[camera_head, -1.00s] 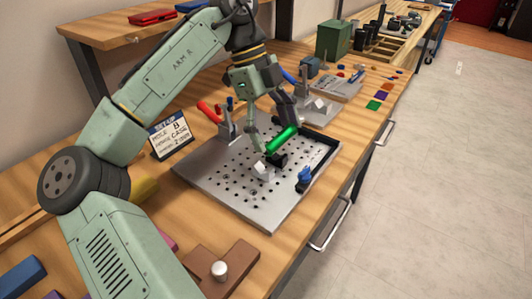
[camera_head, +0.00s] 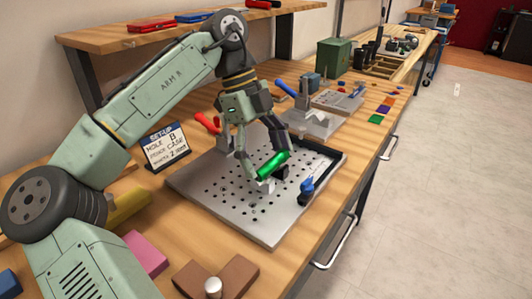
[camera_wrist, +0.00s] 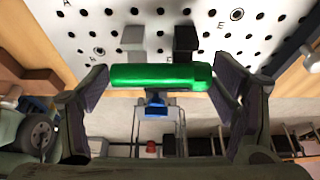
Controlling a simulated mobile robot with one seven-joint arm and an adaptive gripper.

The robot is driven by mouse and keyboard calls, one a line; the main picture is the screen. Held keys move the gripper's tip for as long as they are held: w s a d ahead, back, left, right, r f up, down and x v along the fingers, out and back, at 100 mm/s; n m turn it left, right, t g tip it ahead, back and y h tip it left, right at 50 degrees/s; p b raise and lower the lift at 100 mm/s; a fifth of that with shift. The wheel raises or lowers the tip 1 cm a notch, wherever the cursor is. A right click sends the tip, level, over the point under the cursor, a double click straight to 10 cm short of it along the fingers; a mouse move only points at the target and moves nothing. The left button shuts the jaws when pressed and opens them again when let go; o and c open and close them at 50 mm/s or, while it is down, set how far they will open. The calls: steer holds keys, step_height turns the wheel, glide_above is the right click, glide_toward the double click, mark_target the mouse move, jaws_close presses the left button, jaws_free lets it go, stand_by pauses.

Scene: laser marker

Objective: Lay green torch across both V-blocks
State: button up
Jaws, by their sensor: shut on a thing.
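The green torch (camera_head: 272,165) is held lengthwise in my gripper (camera_head: 268,166), one finger at each end. In the wrist view the torch (camera_wrist: 160,77) spans the gap between the fingers (camera_wrist: 160,90). A silver V-block (camera_head: 265,187) and a black V-block (camera_head: 283,172) stand on the perforated metal plate (camera_head: 215,200). In the wrist view the silver V-block (camera_wrist: 134,40) and black V-block (camera_wrist: 187,38) show side by side, partly hidden by the torch. The torch lies across over both; I cannot tell whether it touches them.
A blue clamp (camera_head: 308,186) stands near the plate's right edge, beside a black angled rail (camera_head: 318,158). A red-handled clamp (camera_head: 208,123) is at the plate's back left. A set-up sign (camera_head: 166,145) stands left. The plate's front is clear.

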steer(key=shift+f, duration=0.3)
steer(key=o, duration=1.2)
steer(key=shift+r, duration=0.1)
steer(key=shift+r, duration=0.25)
steer(key=p+v, duration=0.3)
steer(key=v, duration=0.9)
steer(key=shift+s+d+r, duration=0.1)
steer(key=shift+r, duration=0.1)
steer(key=shift+f, duration=0.1)
